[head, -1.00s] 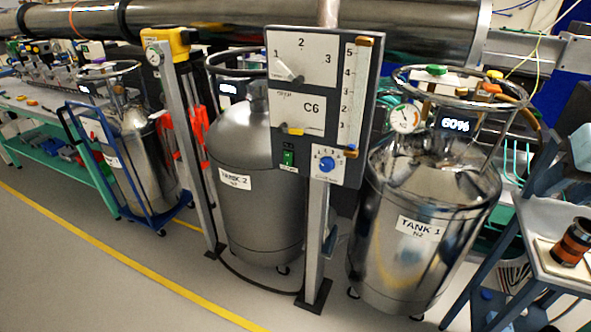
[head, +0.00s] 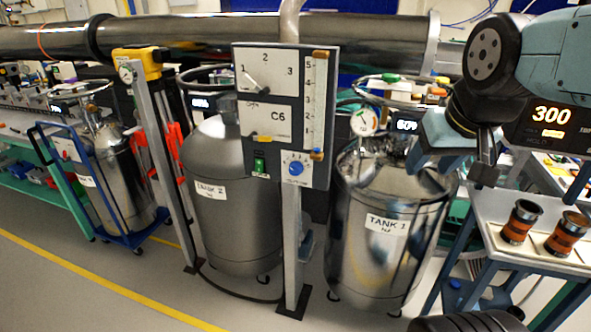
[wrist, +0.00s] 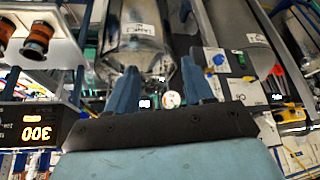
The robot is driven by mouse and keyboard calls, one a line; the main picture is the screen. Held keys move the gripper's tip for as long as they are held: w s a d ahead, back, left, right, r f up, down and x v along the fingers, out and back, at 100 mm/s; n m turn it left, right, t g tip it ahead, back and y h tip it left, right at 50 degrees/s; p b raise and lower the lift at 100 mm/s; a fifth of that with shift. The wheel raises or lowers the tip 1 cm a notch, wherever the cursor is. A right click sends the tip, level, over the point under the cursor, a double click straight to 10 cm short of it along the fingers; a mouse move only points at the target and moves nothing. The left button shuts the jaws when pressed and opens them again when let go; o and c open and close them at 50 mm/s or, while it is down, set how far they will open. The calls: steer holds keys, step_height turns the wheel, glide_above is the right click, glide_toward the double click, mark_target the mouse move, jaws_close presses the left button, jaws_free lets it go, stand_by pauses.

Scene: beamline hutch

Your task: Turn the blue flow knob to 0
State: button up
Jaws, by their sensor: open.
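The blue flow knob (head: 295,168) sits on a small white dial plate at the lower right of the grey C6 panel (head: 228,150). Its pointer setting is too small to read. The knob also shows in the wrist view (wrist: 218,60), which is upside down, to the right of my fingers. My gripper (head: 455,165) is at the right in the head view, apart from the panel and in front of Tank 1's upper right side. Its two blue fingers stand wide apart in the wrist view (wrist: 161,88), with nothing held between them.
Tank 1 (head: 385,255) stands right of the panel post, with a ring and gauge on top. Tank 2 (head: 235,240) stands behind to the left. A cart with two copper-banded cylinders (head: 520,222) is at the right.

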steer(key=shift+o, duration=1.4)
steer(key=w+a+f+t+y, duration=0.2)
steer(key=w+a+y, duration=0.1)
steer(key=w+a, duration=0.8)
steer(key=w, duration=0.2)
steer(key=shift+w+a+f+n, duration=0.2)
steer(key=shift+w+a+n, duration=0.05)
steer(key=shift+w+n, duration=0.1)
steer(key=w+a+f+m+t, duration=0.25)
steer(key=w+a+f, duration=0.35)
steer(key=w+a, duration=0.3)
steer(key=w+a+f+t+h, duration=0.3)
steer(key=w+a+f, duration=0.1)
steer(key=f, duration=0.5)
steer(key=t+h, duration=0.2)
steer(key=h, duration=0.1)
glide_toward(294, 171)
steer(key=a, duration=0.2)
steer(key=s+a+f+t+h, duration=0.1)
steer(key=s+f+t+h, duration=0.1)
steer(key=s+h, duration=0.15)
steer(key=shift+n, duration=0.4)
steer(key=x, duration=1.3)
steer(key=shift+f, duration=0.3)
